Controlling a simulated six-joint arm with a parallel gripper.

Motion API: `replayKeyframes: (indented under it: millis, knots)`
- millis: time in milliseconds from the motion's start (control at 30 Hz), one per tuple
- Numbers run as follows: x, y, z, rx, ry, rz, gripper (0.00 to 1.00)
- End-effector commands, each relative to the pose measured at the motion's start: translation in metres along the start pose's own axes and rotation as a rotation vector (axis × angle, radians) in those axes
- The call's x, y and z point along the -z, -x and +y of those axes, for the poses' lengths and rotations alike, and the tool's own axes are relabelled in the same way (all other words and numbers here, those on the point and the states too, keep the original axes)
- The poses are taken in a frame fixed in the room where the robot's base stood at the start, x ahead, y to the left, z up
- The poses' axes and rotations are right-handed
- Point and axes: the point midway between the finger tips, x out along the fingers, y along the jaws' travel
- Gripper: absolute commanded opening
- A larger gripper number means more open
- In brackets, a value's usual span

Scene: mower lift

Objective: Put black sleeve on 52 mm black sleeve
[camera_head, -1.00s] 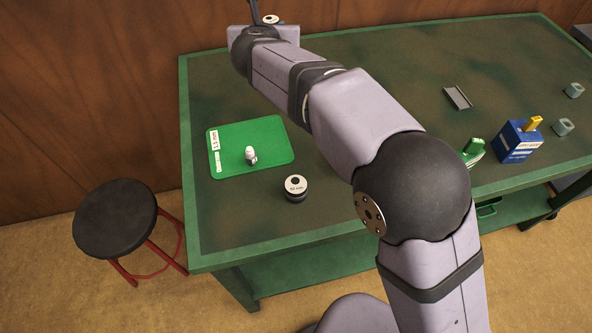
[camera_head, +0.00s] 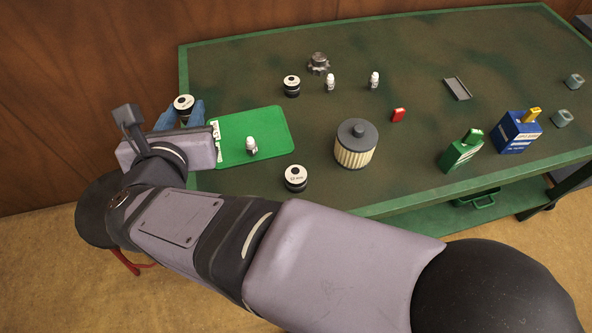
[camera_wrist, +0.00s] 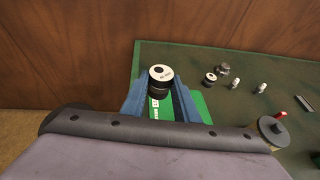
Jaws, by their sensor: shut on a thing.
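My gripper (camera_wrist: 160,100) is shut on a black sleeve (camera_wrist: 161,76) with a white top and a dark centre hole. In the head view this held sleeve (camera_head: 184,103) is between blue fingers, near the table's left edge beside the green mat. A second black sleeve (camera_head: 296,178), with a white top and small print that seems to end in "mm", stands at the table's front edge, right of the mat. A third black sleeve (camera_head: 292,86) stands behind the mat; it also shows in the wrist view (camera_wrist: 209,79). I cannot read its size.
The green mat (camera_head: 270,122) bears a small white-and-grey piece (camera_head: 251,146). A filter (camera_head: 356,145), a gear (camera_head: 319,63), two small white pieces, a red piece (camera_head: 398,115), a green box (camera_head: 462,152) and a blue box (camera_head: 517,133) stand to the right. Table space between mat and filter is clear.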

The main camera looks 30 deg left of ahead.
Motion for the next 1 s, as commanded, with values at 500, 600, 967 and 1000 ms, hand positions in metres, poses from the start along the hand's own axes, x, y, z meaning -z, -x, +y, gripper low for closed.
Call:
replayKeyframes:
  millis: [500,600,967,1000]
  knots:
    - [0.058,0.031,-0.159,0.518,-0.219,-0.003,0.0]
    - [0.054,0.038,-0.171,0.576,-0.243,-0.002,0.0]
    - [0.061,0.037,-0.177,0.612,-0.25,0.0,0.0]
    - [0.066,0.035,-0.176,0.611,-0.248,0.001,0.0]
